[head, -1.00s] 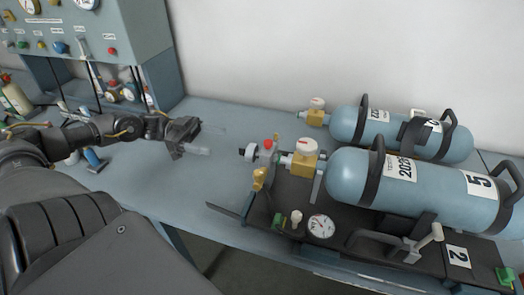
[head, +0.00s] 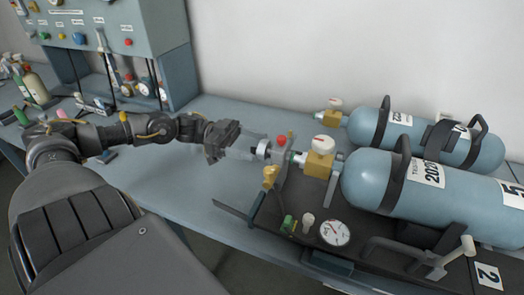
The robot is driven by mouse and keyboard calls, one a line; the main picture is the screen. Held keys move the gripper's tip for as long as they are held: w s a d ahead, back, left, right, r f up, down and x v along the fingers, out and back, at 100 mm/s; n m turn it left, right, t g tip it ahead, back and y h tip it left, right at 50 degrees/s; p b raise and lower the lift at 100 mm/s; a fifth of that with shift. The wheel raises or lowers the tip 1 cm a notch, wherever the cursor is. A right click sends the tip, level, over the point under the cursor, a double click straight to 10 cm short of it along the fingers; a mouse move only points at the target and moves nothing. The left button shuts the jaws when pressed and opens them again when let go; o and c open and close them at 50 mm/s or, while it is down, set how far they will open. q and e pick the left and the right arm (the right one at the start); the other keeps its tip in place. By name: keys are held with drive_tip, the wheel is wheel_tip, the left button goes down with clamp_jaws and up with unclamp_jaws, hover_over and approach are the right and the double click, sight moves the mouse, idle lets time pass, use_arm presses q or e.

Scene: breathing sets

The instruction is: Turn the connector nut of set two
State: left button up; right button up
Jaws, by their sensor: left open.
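Set two is the front breathing set, with a "2" label (head: 488,277) on its dark base plate. Its large blue cylinder (head: 440,195) lies on its side. Left of the yellow valve block (head: 319,164) is the connector, with a pale round nut (head: 262,149) at its left end. My left gripper (head: 248,149) comes in from the left, open, its pale see-through fingers pointing right at the nut. The fingertips are at or just short of the nut; I cannot tell whether they reach around it. My right gripper is not in view.
A pressure gauge (head: 334,232), a yellow fitting (head: 270,176) and a red knob (head: 281,140) sit close to the connector. A second blue cylinder (head: 425,135) lies behind. A control panel (head: 115,35) stands at the back left. The bench (head: 185,180) is clear below my arm.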

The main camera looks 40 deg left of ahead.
sight(262, 148)
use_arm(q)
drive_tip(key=x, duration=0.3)
drive_tip(key=shift+d, duration=0.1)
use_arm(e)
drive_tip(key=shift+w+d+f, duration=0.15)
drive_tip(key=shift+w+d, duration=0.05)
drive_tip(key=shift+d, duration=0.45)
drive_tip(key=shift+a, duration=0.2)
use_arm(q)
drive_tip(key=c, duration=1)
